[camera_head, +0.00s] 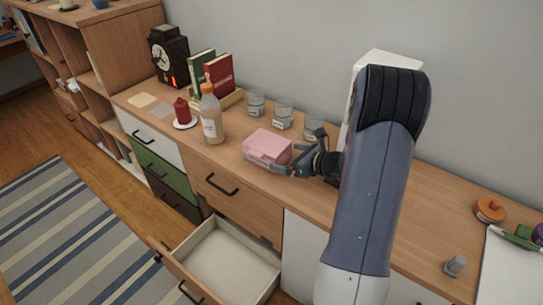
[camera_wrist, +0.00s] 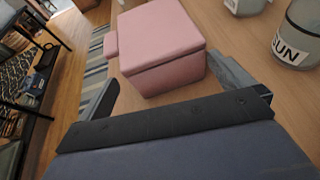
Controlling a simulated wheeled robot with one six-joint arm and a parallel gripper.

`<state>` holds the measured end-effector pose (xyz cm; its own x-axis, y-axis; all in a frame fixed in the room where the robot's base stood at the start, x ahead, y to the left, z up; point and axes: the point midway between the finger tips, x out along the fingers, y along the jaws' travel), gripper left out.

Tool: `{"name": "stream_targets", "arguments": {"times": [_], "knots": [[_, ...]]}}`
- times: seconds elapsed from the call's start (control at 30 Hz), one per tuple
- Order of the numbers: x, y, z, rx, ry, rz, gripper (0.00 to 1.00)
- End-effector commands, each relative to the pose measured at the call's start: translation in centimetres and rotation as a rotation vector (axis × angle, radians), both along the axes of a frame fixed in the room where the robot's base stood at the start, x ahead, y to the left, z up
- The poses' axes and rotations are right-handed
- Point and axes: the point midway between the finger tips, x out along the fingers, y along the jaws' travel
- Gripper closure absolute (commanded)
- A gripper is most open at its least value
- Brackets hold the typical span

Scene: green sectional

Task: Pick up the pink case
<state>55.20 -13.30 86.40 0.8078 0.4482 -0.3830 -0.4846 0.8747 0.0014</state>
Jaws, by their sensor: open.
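The pink case (camera_head: 268,147) is a small lidded box on the wooden sideboard top, near its front edge. In the wrist view the pink case (camera_wrist: 161,45) stands upright just ahead of my gripper, with a small tab on its left side. My gripper (camera_head: 278,170) is low beside the case at its near right side. In the wrist view my gripper (camera_wrist: 168,84) has its two fingers spread wide, one at the left and one at the right of the case's near end. It holds nothing. Whether a finger touches the case is unclear.
Glass jars (camera_head: 283,114) stand behind the case, one labelled SUN (camera_wrist: 298,38) in the wrist view. A drawer (camera_head: 217,262) hangs open below. A white panel stands behind my arm.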

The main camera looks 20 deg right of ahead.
Motion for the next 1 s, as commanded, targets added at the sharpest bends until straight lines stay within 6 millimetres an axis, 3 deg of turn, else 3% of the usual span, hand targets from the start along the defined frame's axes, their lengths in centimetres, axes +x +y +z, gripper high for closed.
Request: {"name": "stream_targets", "arguments": {"times": [0.4,0.7,1.0], "knots": [[4.0,2.3,-2.0,-0.001,0.001,0.002,0.00],[4.5,2.5,-2.3,0.000,0.000,0.000,0.00],[4.4,2.5,-2.2,0.000,0.000,0.000,0.24]]}}
